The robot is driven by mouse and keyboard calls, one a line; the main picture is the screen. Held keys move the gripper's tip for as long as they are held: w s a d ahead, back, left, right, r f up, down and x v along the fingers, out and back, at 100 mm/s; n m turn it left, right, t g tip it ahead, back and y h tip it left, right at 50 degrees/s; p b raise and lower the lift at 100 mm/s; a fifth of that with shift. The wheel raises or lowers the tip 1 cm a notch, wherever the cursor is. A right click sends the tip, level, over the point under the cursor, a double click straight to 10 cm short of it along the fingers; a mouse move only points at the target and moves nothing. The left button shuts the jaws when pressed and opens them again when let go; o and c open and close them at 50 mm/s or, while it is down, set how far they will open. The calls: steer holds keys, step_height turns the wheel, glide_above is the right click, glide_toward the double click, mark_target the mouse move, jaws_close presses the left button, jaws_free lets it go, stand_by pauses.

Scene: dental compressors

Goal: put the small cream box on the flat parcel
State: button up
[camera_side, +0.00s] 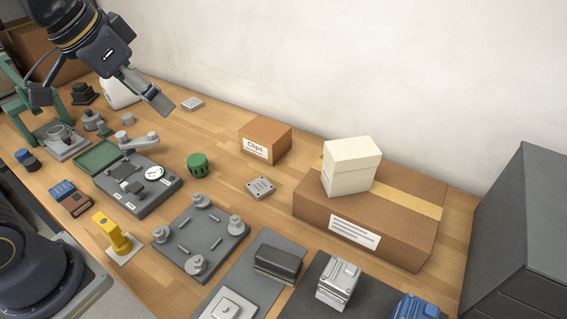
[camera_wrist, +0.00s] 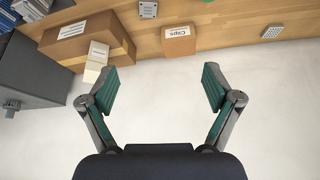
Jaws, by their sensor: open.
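The small cream box (camera_side: 350,168) stands upright on top of the flat parcel (camera_side: 408,236) in the side view. The parcel is brown cardboard with a tan tape strip and a white label. My gripper (camera_side: 159,101) is raised over the back left of the bench, well apart from the box, and holds nothing. In the wrist view my gripper (camera_wrist: 213,88) has its two fingers spread wide with nothing between them. The cream box (camera_wrist: 95,62) and the parcel (camera_wrist: 62,47) also show at the upper left of the wrist view.
A dark grey cabinet (camera_side: 520,240) is at the right. A grey plate with posts (camera_side: 201,240), a green knob (camera_side: 198,165) and several other parts lie in front. A pale wall runs behind the bench.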

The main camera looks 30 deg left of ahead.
steer(key=s+a+f+n, duration=0.2)
steer(key=s+a+f, duration=0.1)
steer(key=s, duration=0.4)
steer(key=shift+s+a+f+y, duration=0.25)
steer(key=shift+a+f+y, duration=0.1)
steer(key=shift+a+y, duration=0.05)
